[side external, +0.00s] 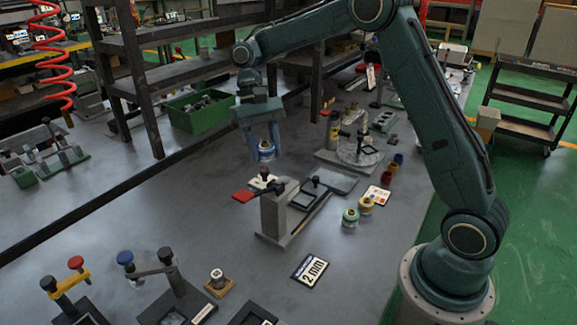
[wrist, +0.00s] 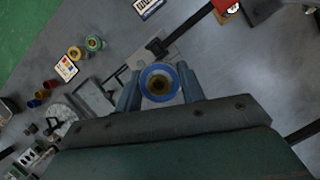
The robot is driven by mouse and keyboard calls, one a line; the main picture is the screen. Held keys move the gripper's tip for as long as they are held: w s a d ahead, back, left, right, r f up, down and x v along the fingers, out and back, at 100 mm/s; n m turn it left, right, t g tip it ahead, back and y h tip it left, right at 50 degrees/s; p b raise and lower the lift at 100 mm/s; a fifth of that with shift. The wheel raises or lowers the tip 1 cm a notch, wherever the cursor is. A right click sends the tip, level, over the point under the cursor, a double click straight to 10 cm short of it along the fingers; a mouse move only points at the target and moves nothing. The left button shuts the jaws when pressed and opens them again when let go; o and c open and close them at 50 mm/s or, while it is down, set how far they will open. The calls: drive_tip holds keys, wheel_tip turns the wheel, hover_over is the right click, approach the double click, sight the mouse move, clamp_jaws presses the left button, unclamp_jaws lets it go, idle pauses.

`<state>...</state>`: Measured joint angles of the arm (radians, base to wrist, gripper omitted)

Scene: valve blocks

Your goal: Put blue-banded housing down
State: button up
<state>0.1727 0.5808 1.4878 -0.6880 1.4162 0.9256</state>
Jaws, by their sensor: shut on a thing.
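The blue-banded housing (side external: 266,151) is between the fingers of my gripper (side external: 264,146), which is shut on it. In the side view it hangs above the grey bench, behind the clamp fixture. In the wrist view the housing (wrist: 160,83) shows end-on, as a blue ring around a brownish bore, between the two blue-grey fingers of my gripper (wrist: 160,92). Two more housings stand on the bench: one with a green band (side external: 350,217) and one with a yellow band (side external: 366,205). A colour-dot card (side external: 377,195) lies beside them.
A grey clamp fixture (side external: 275,213) with a red handle stands in front of my gripper. A "2 mm" card (side external: 309,270) lies nearer. A round-plate fixture (side external: 358,152) and small red and blue cups stand right. A green bin (side external: 198,110) is behind left.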

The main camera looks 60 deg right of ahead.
drive_tip(key=shift+w+a+f+n, duration=0.15)
drive_tip(key=shift+w+a+n, duration=0.1)
drive_tip(key=shift+w, duration=0.3)
drive_tip(key=shift+w+a+f+n, duration=0.15)
drive_tip(key=shift+w+a+n, duration=0.1)
drive_tip(key=shift+w, duration=0.3)
drive_tip(key=shift+w+a+f+n, duration=0.15)
drive_tip(key=shift+w+a+n, duration=0.1)
drive_tip(key=shift+w, duration=0.3)
drive_tip(key=shift+w+h, duration=0.1)
drive_tip(key=shift+h, duration=0.2)
drive_tip(key=m+t+y, duration=0.2)
drive_tip(key=m, duration=0.6)
hover_over(345, 207)
drive_tip(key=d, duration=0.1)
drive_tip(key=f, duration=1.6)
drive_tip(key=shift+w+d, duration=0.1)
drive_tip(key=shift+w, duration=0.3)
drive_tip(key=shift+g+y, duration=0.3)
drive_tip(key=shift+f, duration=2.1)
drive_tip(key=shift+f, duration=0.15)
